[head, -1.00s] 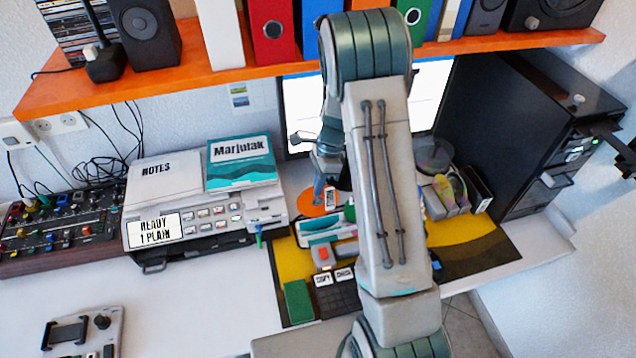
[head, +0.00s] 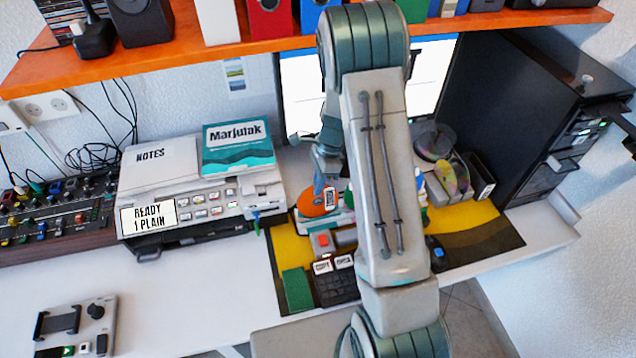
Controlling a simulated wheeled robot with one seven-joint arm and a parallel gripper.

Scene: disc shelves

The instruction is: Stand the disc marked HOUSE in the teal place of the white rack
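An orange disc (head: 312,207) with a small white label shows left of my arm in the head view. The label is too small to read. My gripper (head: 321,187) is at the disc's upper edge and appears shut on it, though my arm partly hides the fingers. The disc is at the white rack (head: 342,219), in front of part of it. I cannot tell whether it touches the rack or which place it is over. The teal place is not clearly visible, and my arm covers the rack's right side.
A keypad (head: 337,290), a red button (head: 323,239) and a green block (head: 297,290) lie in front of the rack. Grey holders with discs (head: 450,178) stand right of my arm. A printer (head: 190,190) stands left, a screen behind. An orange shelf (head: 160,57) spans above.

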